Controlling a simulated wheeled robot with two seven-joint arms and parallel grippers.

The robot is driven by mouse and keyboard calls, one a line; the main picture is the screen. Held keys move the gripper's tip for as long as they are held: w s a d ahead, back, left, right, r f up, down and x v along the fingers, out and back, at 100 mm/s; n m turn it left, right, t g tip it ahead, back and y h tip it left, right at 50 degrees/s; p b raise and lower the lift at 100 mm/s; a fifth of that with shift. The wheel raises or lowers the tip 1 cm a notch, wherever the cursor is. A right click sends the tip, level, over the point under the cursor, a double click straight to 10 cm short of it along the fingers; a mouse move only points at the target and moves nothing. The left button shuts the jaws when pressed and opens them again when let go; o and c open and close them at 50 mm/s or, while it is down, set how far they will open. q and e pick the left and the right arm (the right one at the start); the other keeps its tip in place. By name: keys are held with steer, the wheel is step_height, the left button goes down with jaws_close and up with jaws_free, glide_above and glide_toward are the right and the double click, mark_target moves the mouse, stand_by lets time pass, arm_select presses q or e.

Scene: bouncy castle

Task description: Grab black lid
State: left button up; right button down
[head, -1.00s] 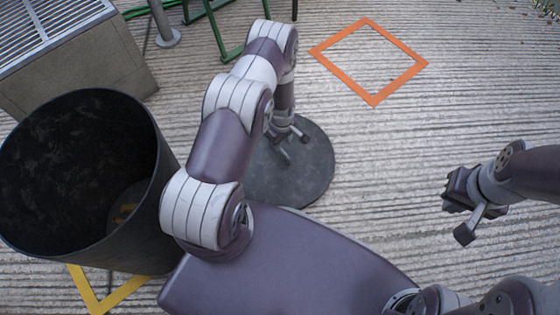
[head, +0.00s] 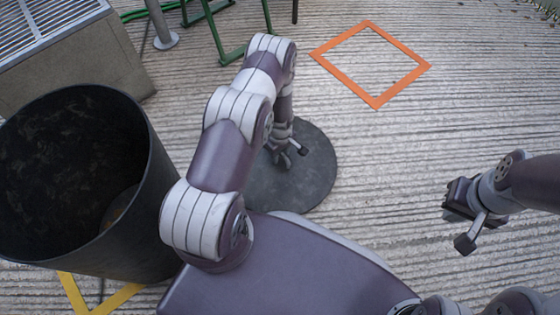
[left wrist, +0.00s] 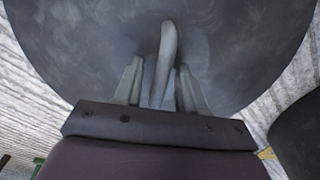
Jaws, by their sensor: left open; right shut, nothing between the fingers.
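The black lid (head: 312,180) is a dark round disc lying flat on the ripped concrete ground, left of centre in the head view. In the left wrist view the lid (left wrist: 80,45) fills most of the picture, with its raised curved handle (left wrist: 167,48) in the middle. My left gripper (head: 285,160) points down over the lid. Its open fingers, seen in the left wrist view (left wrist: 160,85), stand on either side of the handle; contact cannot be told. My arm hides part of the lid in the head view. My right gripper (head: 460,212) is shut and empty, off to the right.
A large black open bin (head: 150,200) stands at left, over a yellow floor marking (head: 75,296). An orange square outline (head: 322,60) lies on the ground beyond the lid. A grey vented box (head: 75,65) and green metal legs (head: 215,35) are at the back left.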

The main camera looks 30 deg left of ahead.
arm_select(q)
jaws_close()
stand_by(1.5)
